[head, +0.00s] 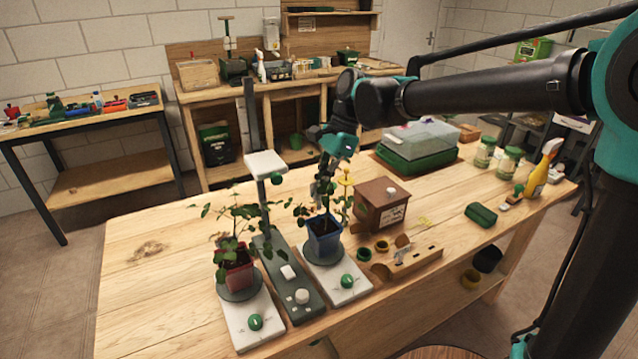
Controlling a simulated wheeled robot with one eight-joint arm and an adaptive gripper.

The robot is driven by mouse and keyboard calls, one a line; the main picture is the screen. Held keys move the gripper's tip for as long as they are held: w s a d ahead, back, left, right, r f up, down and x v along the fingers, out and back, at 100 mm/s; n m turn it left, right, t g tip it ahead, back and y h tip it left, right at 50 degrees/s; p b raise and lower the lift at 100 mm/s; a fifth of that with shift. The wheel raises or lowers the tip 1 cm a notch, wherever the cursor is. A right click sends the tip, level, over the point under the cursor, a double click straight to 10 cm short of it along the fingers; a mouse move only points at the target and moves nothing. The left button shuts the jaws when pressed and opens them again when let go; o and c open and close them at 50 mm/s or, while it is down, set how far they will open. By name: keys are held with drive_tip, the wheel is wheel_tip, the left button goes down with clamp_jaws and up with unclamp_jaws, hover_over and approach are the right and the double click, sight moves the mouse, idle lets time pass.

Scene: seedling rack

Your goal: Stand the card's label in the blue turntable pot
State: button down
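The blue pot (324,239) holds a leafy plant and stands on a round plate of a white turntable base (335,281) with a green knob. A yellow label with a thin stem (345,180) stands upright just behind and right of the plant. I cannot tell whether its stem is in the pot's soil or held by me. My gripper (323,190) points down over the back of the blue pot, close to the leaves and left of the yellow label. Its fingertips are partly hidden by foliage. A wooden block (418,262) with a small pale card (404,257) lies right of the pot.
A red pot (237,276) with a plant stands left on another turntable. The table's left side is clear.

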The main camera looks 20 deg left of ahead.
drive_tip(key=shift+f, duration=3.7)
drive_tip(key=c, duration=1.6)
unclamp_jaws()
drive_tip(key=shift+c, duration=0.2)
drive_tip(key=v, duration=1.2)
